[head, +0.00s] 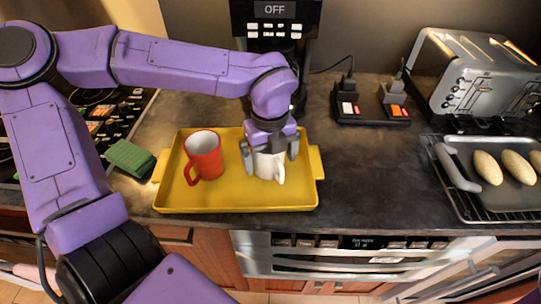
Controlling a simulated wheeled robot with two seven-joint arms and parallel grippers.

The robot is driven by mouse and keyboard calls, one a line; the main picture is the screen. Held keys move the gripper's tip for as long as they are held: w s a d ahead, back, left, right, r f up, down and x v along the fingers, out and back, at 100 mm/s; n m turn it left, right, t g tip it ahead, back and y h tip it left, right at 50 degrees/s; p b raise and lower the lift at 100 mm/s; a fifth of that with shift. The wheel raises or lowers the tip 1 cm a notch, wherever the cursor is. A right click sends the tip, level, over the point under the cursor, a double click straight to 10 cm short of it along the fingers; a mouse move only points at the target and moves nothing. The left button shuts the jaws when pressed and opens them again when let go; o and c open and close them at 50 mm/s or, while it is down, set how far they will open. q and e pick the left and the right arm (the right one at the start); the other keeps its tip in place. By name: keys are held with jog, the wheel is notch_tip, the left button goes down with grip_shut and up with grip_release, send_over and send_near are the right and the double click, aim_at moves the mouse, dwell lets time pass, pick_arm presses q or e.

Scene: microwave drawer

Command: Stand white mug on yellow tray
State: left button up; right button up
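The white mug (268,167) stands upright on the right half of the yellow tray (235,202), its handle toward the front right. My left gripper (269,152) is directly above it, pointing down. Its two fingers are spread wide, one to each side of the mug, and look open; the gripper hides the mug's rim. Whether a finger touches the mug is hard to tell. My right gripper is not in view.
A red mug (204,153) stands on the tray's left half. A green sponge (129,158) lies left of the tray. A coffee maker (276,22) stands behind. A power strip (370,110), toaster (478,72) and rack with a pan (498,170) are right. Counter between is clear.

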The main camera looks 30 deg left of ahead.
pick_arm(q)
jog(key=shift+r, duration=0.1)
notch_tip(320, 180, up, 12)
jog(key=shift+r, duration=0.15)
dwell(0.4)
